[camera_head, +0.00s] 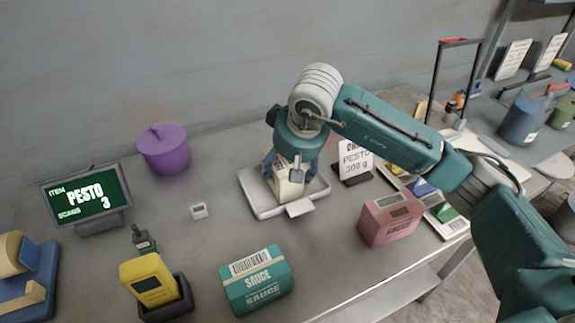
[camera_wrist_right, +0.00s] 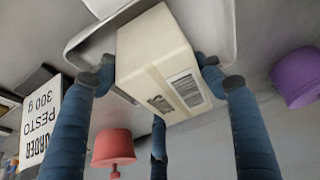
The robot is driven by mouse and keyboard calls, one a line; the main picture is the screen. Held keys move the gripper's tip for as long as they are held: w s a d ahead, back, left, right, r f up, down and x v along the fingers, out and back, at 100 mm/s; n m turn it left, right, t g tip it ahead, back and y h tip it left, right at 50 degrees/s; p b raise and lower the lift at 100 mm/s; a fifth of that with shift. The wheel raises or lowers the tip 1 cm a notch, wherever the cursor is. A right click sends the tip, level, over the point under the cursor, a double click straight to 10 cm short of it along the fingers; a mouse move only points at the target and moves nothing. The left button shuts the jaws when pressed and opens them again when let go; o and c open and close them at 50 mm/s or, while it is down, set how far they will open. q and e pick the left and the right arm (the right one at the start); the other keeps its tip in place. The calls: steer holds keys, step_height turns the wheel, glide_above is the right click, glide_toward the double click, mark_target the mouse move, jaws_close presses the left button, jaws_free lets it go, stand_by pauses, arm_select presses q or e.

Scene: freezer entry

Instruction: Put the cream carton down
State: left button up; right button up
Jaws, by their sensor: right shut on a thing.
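The cream carton (camera_wrist_right: 160,55) fills the middle of the right wrist view, with a printed label on its face. It also shows in the head view (camera_head: 288,188), partly hidden by my gripper. My right gripper (camera_head: 290,172) points down and is shut on the carton, with blue fingers on both sides of it in the right wrist view (camera_wrist_right: 160,80). The carton is over a white tray-like scale (camera_head: 258,205). I cannot tell whether it touches the surface. My left gripper is not in view.
A teal sauce box (camera_head: 256,280), a pink box (camera_head: 391,219) and a yellow scanner (camera_head: 150,280) stand in front. An order sign (camera_head: 354,160) stands right of the scale.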

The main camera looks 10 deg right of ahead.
steer(key=shift+f, duration=0.1)
steer(key=o, duration=1.7)
steer(key=shift+o, duration=0.2)
steer(key=shift+r, duration=0.25)
steer(key=shift+s+r, duration=0.15)
steer(key=shift+r, duration=0.2)
steer(key=b+v, duration=0.1)
steer(key=v, duration=1)
steer(key=shift+s+d, duration=0.1)
